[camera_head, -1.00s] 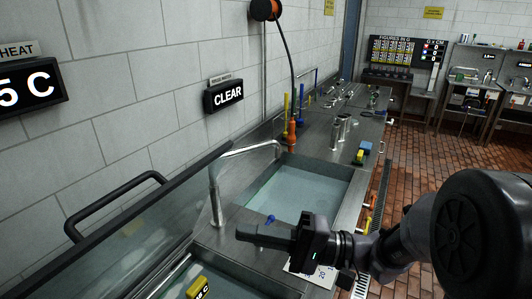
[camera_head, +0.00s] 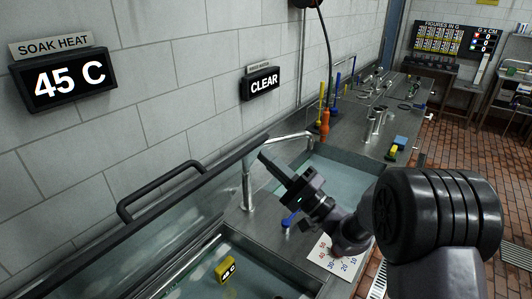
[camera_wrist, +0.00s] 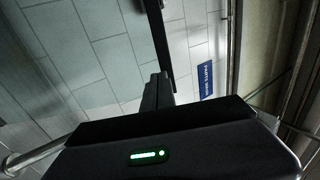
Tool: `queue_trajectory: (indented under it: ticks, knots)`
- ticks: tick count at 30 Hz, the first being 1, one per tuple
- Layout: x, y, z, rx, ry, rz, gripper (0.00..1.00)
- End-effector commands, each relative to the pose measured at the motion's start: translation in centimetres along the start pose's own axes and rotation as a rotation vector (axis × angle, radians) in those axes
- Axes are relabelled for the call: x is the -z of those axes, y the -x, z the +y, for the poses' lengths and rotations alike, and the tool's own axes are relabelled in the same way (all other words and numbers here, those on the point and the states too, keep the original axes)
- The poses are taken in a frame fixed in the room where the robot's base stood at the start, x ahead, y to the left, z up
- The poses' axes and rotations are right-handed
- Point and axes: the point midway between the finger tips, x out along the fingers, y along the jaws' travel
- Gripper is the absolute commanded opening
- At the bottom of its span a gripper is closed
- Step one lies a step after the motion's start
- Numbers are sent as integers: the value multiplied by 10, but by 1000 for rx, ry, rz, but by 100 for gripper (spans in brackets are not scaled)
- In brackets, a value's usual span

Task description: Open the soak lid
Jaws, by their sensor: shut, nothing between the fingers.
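The soak lid (camera_head: 165,235) is a clear, dark-edged panel in the head view. It stands tilted up along the wall side of the soak basin, with a black bar handle (camera_head: 150,192) at its upper edge. Water and a yellow tag (camera_head: 226,269) show in the basin in front of it. My gripper (camera_head: 264,157) is shut and empty. Its fingers point up and left, close to the lid's right end; I cannot tell whether they touch. In the wrist view the shut fingers (camera_wrist: 156,92) point toward the tiled wall, with a dark bar beyond them.
A "SOAK HEAT" display (camera_head: 62,80) reads 45 C, and another sign (camera_head: 260,84) reads CLEAR. A curved metal faucet (camera_head: 247,185) and a second water basin (camera_head: 335,175) lie near my gripper. A number card (camera_head: 338,258) lies below my arm. A blue wall sign (camera_wrist: 207,81) shows in the wrist view.

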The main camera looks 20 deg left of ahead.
Motion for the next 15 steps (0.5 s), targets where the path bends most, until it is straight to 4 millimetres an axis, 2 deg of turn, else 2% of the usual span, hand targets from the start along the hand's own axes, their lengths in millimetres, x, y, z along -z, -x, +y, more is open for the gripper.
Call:
queue_trajectory:
  ticks: [4, 15]
  knots:
    - [0, -10, 0, -1, -1, 0, 0]
    - [0, -13, -1, -5, 0, -1, 0]
